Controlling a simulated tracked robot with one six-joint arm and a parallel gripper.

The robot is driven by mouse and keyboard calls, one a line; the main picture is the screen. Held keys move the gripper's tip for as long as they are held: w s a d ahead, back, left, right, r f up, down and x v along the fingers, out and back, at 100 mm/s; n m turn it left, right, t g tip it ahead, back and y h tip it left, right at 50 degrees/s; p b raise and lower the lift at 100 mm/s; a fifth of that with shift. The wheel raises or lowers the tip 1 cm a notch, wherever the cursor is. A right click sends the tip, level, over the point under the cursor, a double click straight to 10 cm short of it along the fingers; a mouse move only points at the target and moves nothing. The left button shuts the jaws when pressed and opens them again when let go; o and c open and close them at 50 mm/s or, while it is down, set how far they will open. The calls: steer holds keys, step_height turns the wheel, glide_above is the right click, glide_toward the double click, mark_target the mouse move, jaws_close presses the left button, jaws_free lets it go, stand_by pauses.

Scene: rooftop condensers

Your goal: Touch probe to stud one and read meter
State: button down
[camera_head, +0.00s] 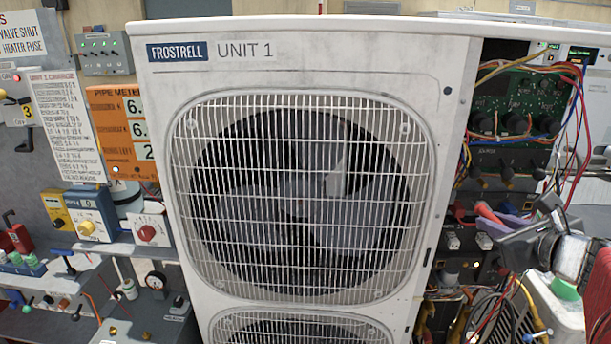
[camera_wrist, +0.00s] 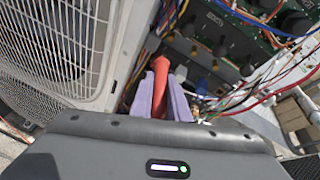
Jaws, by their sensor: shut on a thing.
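My gripper (camera_wrist: 162,92) has purple fingers shut on a red probe (camera_wrist: 160,88), which points away from the wrist camera toward the open side of the condenser. In the head view my gripper (camera_head: 500,214) and the red probe (camera_head: 487,212) are at the right, in front of the wiring bay. A green circuit board (camera_head: 515,115) with black round parts is above them. A row of dark studs or knobs (camera_head: 507,172) lies below the board; I cannot tell which is stud one. Contact at the probe tip cannot be made out. An orange pipe meter panel (camera_head: 122,130) shows partly cut-off digits.
The white Unit 1 condenser (camera_head: 300,60) with its fan grille fills the middle, its edge close to my gripper's left. Loose coloured wires (camera_head: 575,110) hang around the bay. Control boxes (camera_head: 95,212) and a red-knobbed box (camera_head: 148,232) stand at the left.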

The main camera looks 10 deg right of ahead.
mark_target(481, 206)
steer(key=shift+w+d, duration=0.3)
steer(key=shift+w, duration=0.7)
steer(key=shift+w+d, duration=0.25)
steer(key=shift+w, duration=0.75)
steer(key=shift+w+d, duration=0.3)
steer(key=shift+w, duration=0.7)
steer(key=shift+w+d, duration=0.2)
steer(key=shift+w, duration=0.25)
steer(key=shift+s, duration=0.1)
steer(key=shift+s+a, duration=0.3)
steer(key=shift+s, duration=0.8)
steer(key=shift+s+a, duration=0.35)
steer(key=shift+s, duration=0.75)
steer(key=shift+s+a, duration=0.3)
steer(key=shift+s, duration=0.8)
